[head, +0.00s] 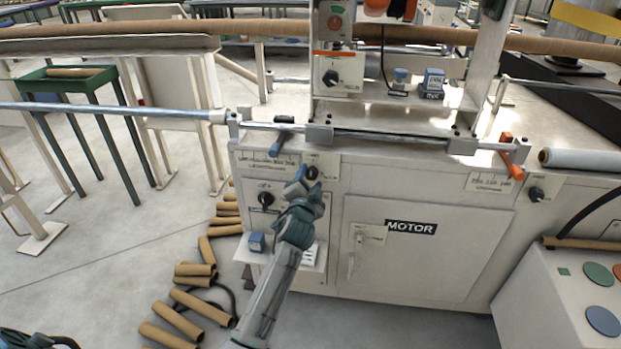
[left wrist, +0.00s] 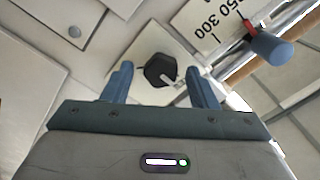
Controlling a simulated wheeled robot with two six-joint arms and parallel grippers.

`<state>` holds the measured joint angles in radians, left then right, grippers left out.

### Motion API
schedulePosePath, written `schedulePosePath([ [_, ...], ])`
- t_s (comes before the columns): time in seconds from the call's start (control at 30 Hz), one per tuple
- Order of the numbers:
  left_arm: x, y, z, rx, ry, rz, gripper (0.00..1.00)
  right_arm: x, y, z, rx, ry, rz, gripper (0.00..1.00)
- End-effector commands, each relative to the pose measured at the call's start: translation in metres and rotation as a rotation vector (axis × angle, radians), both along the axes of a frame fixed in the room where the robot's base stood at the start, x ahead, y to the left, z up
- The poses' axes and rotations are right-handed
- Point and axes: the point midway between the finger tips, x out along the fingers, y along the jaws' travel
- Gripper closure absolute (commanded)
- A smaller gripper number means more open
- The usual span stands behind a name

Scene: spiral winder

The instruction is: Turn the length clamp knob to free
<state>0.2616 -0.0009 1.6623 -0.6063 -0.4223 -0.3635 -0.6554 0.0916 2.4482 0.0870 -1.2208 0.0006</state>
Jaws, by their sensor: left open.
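A small black knob (head: 312,172) sits on a pale label plate on the front of the winder cabinet, right of the length scale. In the left wrist view the knob (left wrist: 158,70) is dark and faceted, with a white pointer toward the lower right. My left gripper (head: 307,184) is open in front of the knob. In the left wrist view its two blue fingers (left wrist: 162,84) stand apart, either side of the knob, and I cannot tell whether they touch it. The plate's lettering is too small to read. My right gripper is not in view.
A blue lever (head: 277,142) hangs above the scale; its end (left wrist: 278,47) shows in the left wrist view. Another black knob (head: 266,198) is lower left. A small shelf (head: 312,258) juts out below. Cardboard tubes (head: 203,307) lie on the floor at left.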

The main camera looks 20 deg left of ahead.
Motion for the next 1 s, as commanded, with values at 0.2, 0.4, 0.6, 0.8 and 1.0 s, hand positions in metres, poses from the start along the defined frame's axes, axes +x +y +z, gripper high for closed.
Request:
schedulePosePath([
  [0.2,-0.043,-0.010,0.000,-0.003,0.002,0.000,0.47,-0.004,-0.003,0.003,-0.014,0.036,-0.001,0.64],
  [0.4,-0.077,-0.019,-0.001,-0.003,0.002,0.000,0.47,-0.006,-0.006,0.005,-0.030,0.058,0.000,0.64],
  [0.6,-0.092,-0.022,0.000,-0.001,0.000,0.001,0.47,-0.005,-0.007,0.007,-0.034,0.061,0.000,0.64],
  [0.8,-0.093,-0.022,0.000,-0.001,0.000,0.001,0.47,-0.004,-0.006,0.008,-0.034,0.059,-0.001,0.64],
  [1.0,-0.093,-0.022,0.000,-0.001,0.000,0.001,0.47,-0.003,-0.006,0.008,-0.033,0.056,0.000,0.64],
])
